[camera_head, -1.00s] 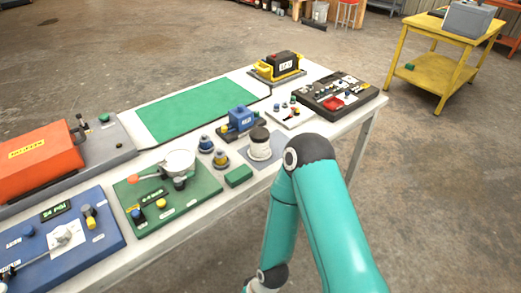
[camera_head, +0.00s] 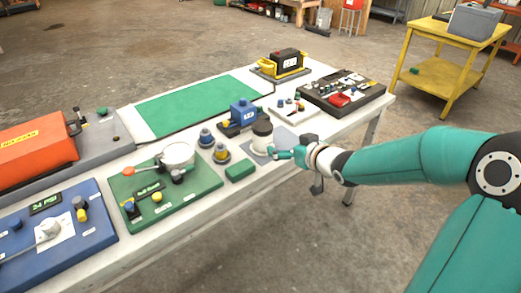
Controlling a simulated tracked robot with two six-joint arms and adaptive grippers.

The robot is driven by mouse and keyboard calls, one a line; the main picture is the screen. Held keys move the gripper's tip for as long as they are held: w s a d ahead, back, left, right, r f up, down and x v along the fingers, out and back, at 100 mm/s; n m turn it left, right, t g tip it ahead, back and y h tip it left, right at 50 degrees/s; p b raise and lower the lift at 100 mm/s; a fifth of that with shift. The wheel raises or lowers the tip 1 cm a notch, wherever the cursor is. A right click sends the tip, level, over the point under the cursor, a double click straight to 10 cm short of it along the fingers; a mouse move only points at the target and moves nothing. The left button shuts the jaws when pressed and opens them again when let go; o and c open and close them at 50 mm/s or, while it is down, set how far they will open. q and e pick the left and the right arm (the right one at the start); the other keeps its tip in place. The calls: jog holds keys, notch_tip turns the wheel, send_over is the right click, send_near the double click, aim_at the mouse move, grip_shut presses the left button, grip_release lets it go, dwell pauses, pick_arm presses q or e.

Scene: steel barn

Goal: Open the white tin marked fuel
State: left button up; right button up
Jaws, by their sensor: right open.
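A small white tin (camera_head: 262,144) with a dark lid (camera_head: 262,127) stands upright on a grey mat (camera_head: 284,137) near the front edge of the white table. Its marking is too small to read. My right gripper (camera_head: 280,153) is at the tin's lower right side with its jaws open. Its fingertips are close to the tin's wall; I cannot tell whether they touch it. The lid appears seated on the tin. My left gripper is not in view.
A green block (camera_head: 239,170), a blue device (camera_head: 242,115) and two small knobbed fittings stand left of the tin. A green panel with a white pot (camera_head: 178,155) lies further left. A black tray of parts (camera_head: 345,94) is at the right. The floor in front is clear.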

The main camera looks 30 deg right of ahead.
aim_at(263, 129)
jog(key=x, duration=0.7)
jog(key=r+p+x, duration=0.1)
jog(key=x, duration=0.3)
jog(key=shift+w+d, duration=0.25)
jog(key=shift+d, duration=0.1)
jog(key=p+x, duration=0.1)
jog(key=x, duration=0.3)
jog(key=shift+w+d+p, duration=0.1)
jog(key=shift+d+p, duration=0.15)
jog(key=shift+p, duration=0.1)
jog(key=shift+w+f, duration=0.2)
jog(key=shift+w, duration=0.3)
jog(key=c, duration=1.8)
jog(key=shift+d+r, duration=0.1)
grip_shut()
